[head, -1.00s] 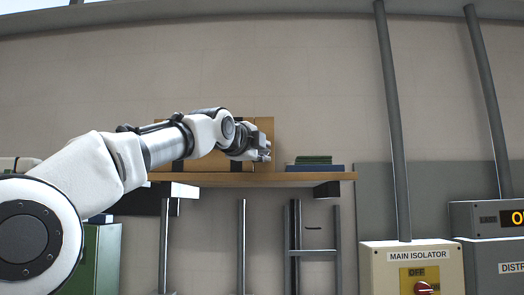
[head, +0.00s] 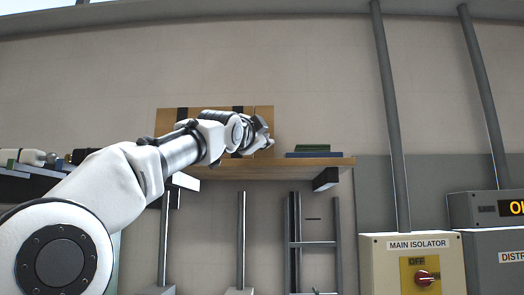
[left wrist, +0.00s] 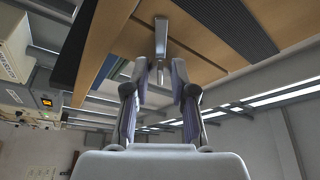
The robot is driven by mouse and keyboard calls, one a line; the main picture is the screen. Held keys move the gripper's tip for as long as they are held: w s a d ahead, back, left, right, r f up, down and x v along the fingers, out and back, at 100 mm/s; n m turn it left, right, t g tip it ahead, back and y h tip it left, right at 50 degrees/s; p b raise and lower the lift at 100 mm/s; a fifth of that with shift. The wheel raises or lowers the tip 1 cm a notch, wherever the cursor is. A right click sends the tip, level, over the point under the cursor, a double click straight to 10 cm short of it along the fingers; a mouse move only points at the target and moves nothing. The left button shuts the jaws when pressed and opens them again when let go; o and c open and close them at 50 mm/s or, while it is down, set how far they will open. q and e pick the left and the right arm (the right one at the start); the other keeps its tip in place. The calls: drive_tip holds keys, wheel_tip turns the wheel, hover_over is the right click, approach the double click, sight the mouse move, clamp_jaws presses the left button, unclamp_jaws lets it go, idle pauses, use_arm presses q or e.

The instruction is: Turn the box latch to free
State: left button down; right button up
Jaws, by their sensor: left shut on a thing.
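A brown box (head: 172,121) with dark straps stands on a wooden shelf at the centre of the head view. My left gripper (head: 264,138) is at the box's front right part and hides some of it. In the left wrist view the box's brown panel (left wrist: 111,35) fills the upper part. A grey metal latch (left wrist: 161,38) hangs from it towards my left gripper (left wrist: 159,75). The fingers are closed in on the latch's lower end from both sides. In the head view the gripper hides the latch. My right gripper is not in view.
The shelf (head: 310,162) also holds a small stack of green and blue flat items (head: 311,151) right of the box. A main isolator (head: 405,270) with a red switch and a grey unit stand at the lower right. Two grey pipes (head: 389,110) run up the wall.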

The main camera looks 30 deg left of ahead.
use_arm(q)
drive_tip(key=shift+w+d+f+n+g+y+b, duration=0.15)
drive_tip(key=shift+n+y+b, duration=0.9)
drive_tip(key=shift+n, duration=1.55)
drive_tip(key=shift+s+r+n+g+y+b, duration=0.1)
drive_tip(key=shift+n+y+b, duration=0.4)
drive_tip(key=shift+n+y, duration=1.5)
drive_tip(key=shift+w+d+f+n+g+y+b, duration=0.15)
drive_tip(key=shift+n+y+b, duration=0.6)
drive_tip(key=shift+n, duration=2.45)
drive_tip(key=shift+a, duration=0.1)
drive_tip(key=c, duration=1)
unclamp_jaws()
drive_tip(key=shift+s, duration=0.1)
